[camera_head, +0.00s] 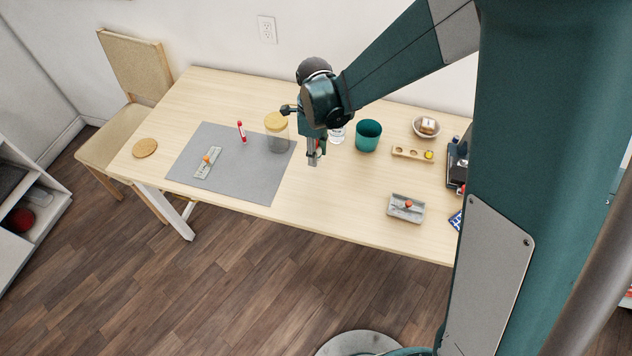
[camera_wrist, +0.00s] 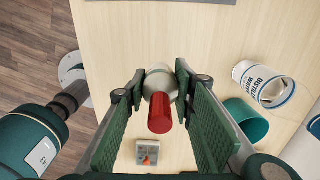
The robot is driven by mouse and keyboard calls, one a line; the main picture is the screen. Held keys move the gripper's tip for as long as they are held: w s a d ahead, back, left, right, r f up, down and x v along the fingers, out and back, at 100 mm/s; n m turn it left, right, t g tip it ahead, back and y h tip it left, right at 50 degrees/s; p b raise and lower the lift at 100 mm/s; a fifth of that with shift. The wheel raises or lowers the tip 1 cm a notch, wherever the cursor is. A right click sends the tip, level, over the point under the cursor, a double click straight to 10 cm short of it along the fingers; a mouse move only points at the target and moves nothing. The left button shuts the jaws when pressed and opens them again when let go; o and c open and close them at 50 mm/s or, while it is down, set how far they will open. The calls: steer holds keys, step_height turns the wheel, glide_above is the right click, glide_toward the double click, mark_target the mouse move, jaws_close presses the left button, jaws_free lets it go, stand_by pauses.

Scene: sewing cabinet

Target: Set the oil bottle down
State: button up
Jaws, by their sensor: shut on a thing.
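The oil bottle (camera_wrist: 159,84), a small white bottle with a red cap (camera_wrist: 160,114), sits between the two fingertips of my gripper (camera_wrist: 160,81) in the wrist view. My gripper is shut on its white body, with the red cap toward the camera. In the head view my gripper (camera_head: 314,158) points down over the table, just right of the grey mat (camera_head: 240,184). Only a little red of the bottle shows there behind the fingers. Whether its base touches the table (camera_head: 330,208) is hidden.
A teal cup (camera_head: 368,136) and a distilled water bottle (camera_wrist: 264,84) stand close to the right. A wooden-lidded jar (camera_head: 277,140) stands left on the mat. A grey block with an orange knob (camera_head: 405,209) lies front right. Bare tabletop lies in front of my gripper.

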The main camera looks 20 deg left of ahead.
steer(key=shift+s+d, duration=0.4)
steer(key=shift+s, duration=0.2)
steer(key=shift+f+b, duration=0.4)
steer(key=shift+f, duration=2.75)
steer(key=shift+f, duration=0.1)
steer(key=shift+f, duration=1.75)
steer(key=shift+f+b, duration=0.2)
steer(key=shift+b, duration=0.2)
steer(key=o, duration=0.9)
